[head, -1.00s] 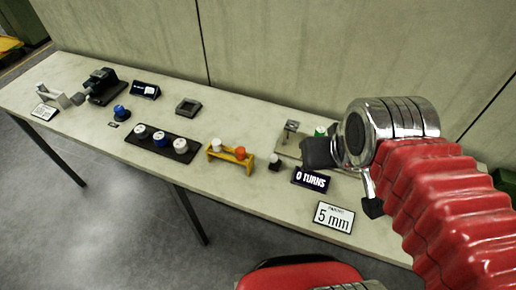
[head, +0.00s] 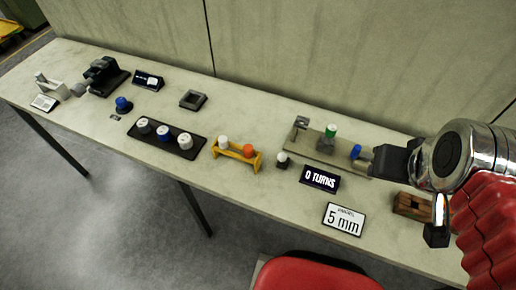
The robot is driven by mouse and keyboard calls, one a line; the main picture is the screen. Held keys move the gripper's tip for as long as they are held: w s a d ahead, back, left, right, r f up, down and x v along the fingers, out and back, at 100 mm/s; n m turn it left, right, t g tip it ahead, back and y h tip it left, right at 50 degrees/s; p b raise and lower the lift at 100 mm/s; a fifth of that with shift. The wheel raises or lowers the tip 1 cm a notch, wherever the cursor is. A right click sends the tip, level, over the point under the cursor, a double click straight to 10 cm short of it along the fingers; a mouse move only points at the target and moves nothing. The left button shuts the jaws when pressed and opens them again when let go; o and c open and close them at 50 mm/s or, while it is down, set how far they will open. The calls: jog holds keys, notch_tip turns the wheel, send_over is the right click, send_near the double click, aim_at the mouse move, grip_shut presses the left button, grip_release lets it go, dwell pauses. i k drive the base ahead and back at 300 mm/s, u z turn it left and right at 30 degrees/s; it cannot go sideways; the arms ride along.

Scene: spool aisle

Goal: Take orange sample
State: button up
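The orange sample (head: 248,150) is a small piece with an orange top, standing in the right part of a yellow rack (head: 232,156) on the table. A white-topped piece (head: 223,141) stands in the left part of the same rack. My gripper (head: 402,198) is at the right of the head view, well to the right of the rack. Its two dark fingers are spread apart, with nothing seen held between them. The lower part of the orange sample is partly hidden by the rack.
A grey board with a green-topped piece (head: 330,132) and a blue-topped piece (head: 356,152) lies near my upper finger. A "0 TURNS" display (head: 320,178), a "5 mm" sign (head: 344,218) and a wooden block (head: 411,207) stand nearby. A black tray (head: 187,147) holds three round pieces.

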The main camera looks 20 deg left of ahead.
aim_at(248, 153)
jog(key=z, duration=0.05)
jog(key=k, duration=1)
jog(key=u, duration=1.5)
jog(key=i, duration=1)
jog(key=u, duration=0.05)
